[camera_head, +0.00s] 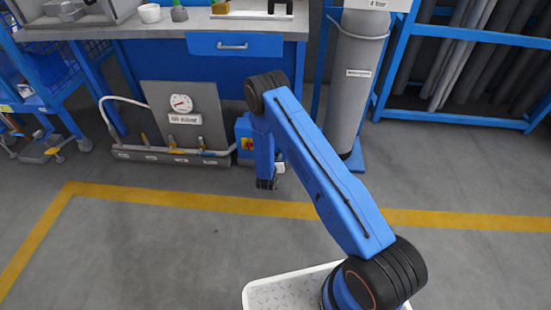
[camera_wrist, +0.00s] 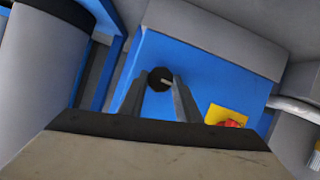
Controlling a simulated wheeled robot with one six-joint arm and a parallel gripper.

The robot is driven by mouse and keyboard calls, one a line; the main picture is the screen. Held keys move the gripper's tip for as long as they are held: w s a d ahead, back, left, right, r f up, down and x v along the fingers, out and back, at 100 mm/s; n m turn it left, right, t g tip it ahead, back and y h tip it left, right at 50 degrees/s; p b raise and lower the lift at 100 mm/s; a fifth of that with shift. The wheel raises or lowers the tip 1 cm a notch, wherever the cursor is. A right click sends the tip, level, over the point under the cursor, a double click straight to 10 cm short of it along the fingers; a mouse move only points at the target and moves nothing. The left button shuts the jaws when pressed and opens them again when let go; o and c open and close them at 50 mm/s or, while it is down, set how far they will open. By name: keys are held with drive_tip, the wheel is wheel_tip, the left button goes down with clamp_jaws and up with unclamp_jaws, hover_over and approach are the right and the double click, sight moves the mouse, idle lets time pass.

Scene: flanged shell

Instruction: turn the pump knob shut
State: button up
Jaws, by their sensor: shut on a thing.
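The pump is a blue box (camera_head: 242,128) on the floor under the bench, and its blue face (camera_wrist: 220,65) fills the middle of the wrist view. A round black knob (camera_wrist: 160,75) with a pale pointer line sits on this face. My gripper (camera_wrist: 161,86) is shut on the knob, with one grey finger on each side. The pointer line is tilted, running roughly left to right in the wrist view. In the head view my arm hides the knob, and my gripper (camera_head: 267,183) hangs low in front of the pump.
A yellow plate with a red switch (camera_wrist: 230,122) sits beside the knob on the pump. A grey cylinder (camera_head: 354,85) stands right of the pump. A gauge panel (camera_head: 190,110) with pipes and yellow-handled valves stands left. The floor in front is clear.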

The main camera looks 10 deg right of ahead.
drive_tip(key=shift+s+d+f+m+t+y, duration=0.15)
drive_tip(key=shift+m+t+y, duration=0.75)
drive_tip(key=shift+m, duration=1.15)
drive_tip(key=shift+d+f+m+t+y, duration=0.1)
drive_tip(key=shift+d+m+t+y, duration=0.3)
drive_tip(key=shift+m+y, duration=1.3)
drive_tip(key=shift+s+d+f+m+t+y, duration=0.15)
drive_tip(key=shift+m+t+y, duration=0.6)
drive_tip(key=shift+m, duration=1.7)
drive_tip(key=o, duration=1.1)
drive_tip(key=shift+c, duration=0.2)
drive_tip(key=s+r, duration=0.1)
drive_tip(key=s, duration=1)
drive_tip(key=shift+s+d, duration=0.35)
drive_tip(key=shift+s, duration=0.05)
